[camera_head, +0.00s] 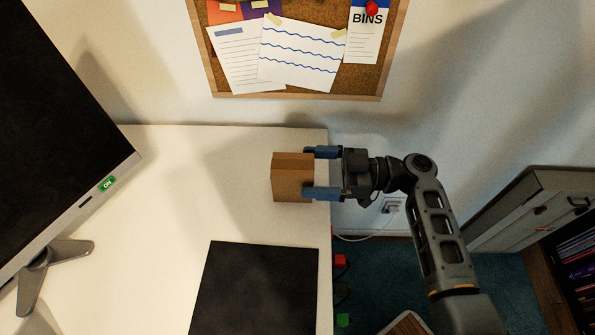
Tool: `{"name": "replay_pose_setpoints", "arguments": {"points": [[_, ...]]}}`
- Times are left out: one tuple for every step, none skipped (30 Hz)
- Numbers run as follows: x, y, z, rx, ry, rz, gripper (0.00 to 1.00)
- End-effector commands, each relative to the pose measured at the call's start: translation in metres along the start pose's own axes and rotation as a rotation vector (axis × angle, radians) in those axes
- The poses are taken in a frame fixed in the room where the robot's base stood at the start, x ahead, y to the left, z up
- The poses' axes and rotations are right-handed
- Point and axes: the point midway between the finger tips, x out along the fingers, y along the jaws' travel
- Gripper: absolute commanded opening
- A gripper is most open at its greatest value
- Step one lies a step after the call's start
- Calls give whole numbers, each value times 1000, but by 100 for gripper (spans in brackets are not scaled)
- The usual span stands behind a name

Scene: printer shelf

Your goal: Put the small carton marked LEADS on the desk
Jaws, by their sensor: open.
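A small brown carton (292,178) is on the white desk (235,215) near its right edge. No marking on it can be read from here. My gripper (316,173) comes in from the right, with its two blue fingers open. The fingertips are at the carton's right side, one near its back end and one near its front end. I cannot tell whether either finger touches it. The carton looks upright on the desk top.
A monitor (60,130) on a grey stand (45,265) fills the left. A dark mat (255,290) lies in front of the carton. A corkboard (300,85) hangs on the wall behind. A cabinet (525,205) stands at right. The desk left of the carton is clear.

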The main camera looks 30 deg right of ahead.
Motion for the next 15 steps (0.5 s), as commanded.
{"name": "replay_pose_setpoints", "arguments": {"points": [[-12, 0, 4, -2, 0, 3, 96], [-18, 1, 4, -2, 0, 4, 96], [-26, 0, 4, -1, 0, 3, 96], [-32, 0, 3, -1, 0, 4, 96], [-38, 0, 3, -1, 0, 3, 96], [-45, 0, 3, -1, 0, 3, 96], [-49, 0, 2, -1, 0, 2, 96], [-53, 0, 2, -1, 0, 2, 96], [-59, 0, 2, -1, 0, 1, 96], [-62, 0, 2, -1, 1, 2, 96], [-65, 0, 1, -1, 1, 2, 96], [-68, 0, 1, 0, 1, 0, 96], [-70, 0, 1, 0, 1, 0, 96], [-72, 0, 1, 0, 1, 0, 96], [-73, 0, 0, 0, 1, 1, 96]]}}
